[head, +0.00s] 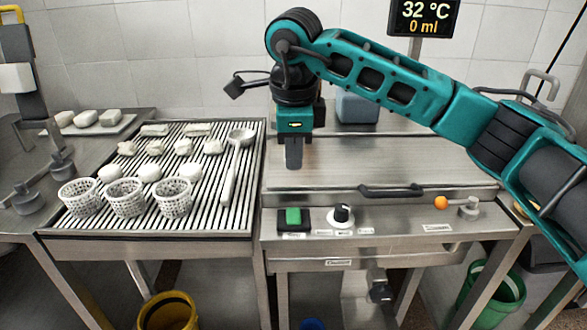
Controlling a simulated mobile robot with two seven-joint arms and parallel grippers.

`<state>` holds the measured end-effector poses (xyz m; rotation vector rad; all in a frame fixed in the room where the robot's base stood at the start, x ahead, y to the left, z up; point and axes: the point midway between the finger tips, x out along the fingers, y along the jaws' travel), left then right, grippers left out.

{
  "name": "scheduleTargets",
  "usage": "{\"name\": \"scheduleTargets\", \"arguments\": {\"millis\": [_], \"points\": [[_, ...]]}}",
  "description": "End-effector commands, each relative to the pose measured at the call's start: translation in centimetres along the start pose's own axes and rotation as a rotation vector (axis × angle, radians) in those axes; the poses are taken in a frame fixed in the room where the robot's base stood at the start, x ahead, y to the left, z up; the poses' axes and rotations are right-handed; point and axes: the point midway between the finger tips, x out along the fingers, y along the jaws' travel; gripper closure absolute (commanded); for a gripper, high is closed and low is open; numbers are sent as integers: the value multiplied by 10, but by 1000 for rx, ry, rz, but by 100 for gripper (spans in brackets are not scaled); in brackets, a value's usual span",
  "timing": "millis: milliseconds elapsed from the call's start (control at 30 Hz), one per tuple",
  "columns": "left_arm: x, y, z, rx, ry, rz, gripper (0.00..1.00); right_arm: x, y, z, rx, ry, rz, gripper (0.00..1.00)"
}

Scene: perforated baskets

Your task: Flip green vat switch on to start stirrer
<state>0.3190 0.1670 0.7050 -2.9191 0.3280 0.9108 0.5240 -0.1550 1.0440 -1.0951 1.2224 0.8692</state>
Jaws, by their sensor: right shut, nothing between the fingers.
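The green switch (293,217) sits in a black housing on the front panel of the steel vat (470,220), left of a black and white knob (342,215). My right gripper (294,163) points down above the vat's top, behind and above the switch and apart from it. Its fingers are shut and empty. The right arm reaches in from the right. A display (424,17) at the top reads 32 °C and 0 ml. My left gripper is not in view.
Left of the vat, a slatted rack (215,200) holds white perforated baskets (126,198), several white lumps and a ladle (235,165). A dark handle (391,190) lies along the vat's front edge. An orange ball-ended lever (441,203) is at the right.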

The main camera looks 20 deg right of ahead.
Motion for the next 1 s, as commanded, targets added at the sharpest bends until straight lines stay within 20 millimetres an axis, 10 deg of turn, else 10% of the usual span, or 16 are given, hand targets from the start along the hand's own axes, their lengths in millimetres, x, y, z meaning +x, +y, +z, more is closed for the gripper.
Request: {"name": "scheduleTargets", "arguments": {"millis": [567, 1000], "points": [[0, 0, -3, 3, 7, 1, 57, -4, 0, 0, -77, 0, 0, 100], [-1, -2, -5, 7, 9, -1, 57, -6, -3, 2, -838, 0, -1, 100]]}}
